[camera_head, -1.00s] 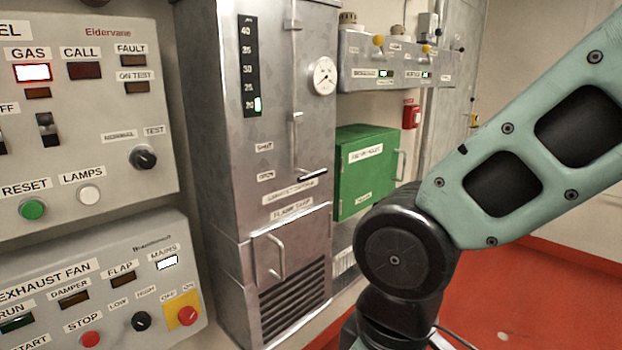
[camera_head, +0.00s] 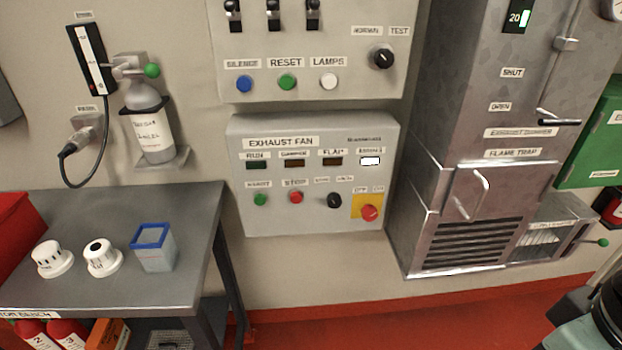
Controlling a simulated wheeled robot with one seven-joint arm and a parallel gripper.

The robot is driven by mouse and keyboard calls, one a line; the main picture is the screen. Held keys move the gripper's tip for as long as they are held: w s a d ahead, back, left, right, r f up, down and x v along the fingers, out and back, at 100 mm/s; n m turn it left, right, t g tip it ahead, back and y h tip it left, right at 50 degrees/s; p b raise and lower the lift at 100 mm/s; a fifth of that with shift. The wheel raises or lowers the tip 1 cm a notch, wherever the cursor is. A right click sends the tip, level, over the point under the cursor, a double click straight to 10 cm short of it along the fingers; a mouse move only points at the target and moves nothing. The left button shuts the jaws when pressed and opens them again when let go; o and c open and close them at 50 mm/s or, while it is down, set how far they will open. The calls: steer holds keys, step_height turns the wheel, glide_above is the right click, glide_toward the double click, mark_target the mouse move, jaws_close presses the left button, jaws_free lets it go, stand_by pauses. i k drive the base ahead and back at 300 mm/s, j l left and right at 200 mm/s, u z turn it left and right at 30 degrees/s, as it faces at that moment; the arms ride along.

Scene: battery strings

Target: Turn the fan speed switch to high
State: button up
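The exhaust fan panel (camera_head: 322,219) is a grey box on the wall near the middle of the head view. Its fan speed switch (camera_head: 334,200) is a small black knob between the red stop button (camera_head: 296,197) and the red rotary mains switch (camera_head: 370,212) on a yellow plate. The low and high labels sit just above the knob; its pointer is too small to read. The mains lamp (camera_head: 371,160) is lit white; the run, damper and flap lamps look dark. My gripper is out of view; only part of my arm shows at the lower right.
A grey metal bench (camera_head: 193,212) stands at the left with two white round pieces and a blue-rimmed container (camera_head: 152,248). A metal cabinet (camera_head: 470,110) stands right of the panel. Another control panel (camera_head: 312,92) hangs above. Red floor (camera_head: 330,328) below the panel is clear.

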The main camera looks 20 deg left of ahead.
mark_target(333, 200)
steer(key=k+j, duration=0.15)
steer(key=j, duration=0.25)
steer(key=k+j+z, duration=0.1)
steer(key=j, duration=0.3)
steer(key=k+j, duration=0.25)
steer(key=j+z, duration=0.05)
steer(key=j, duration=0.05)
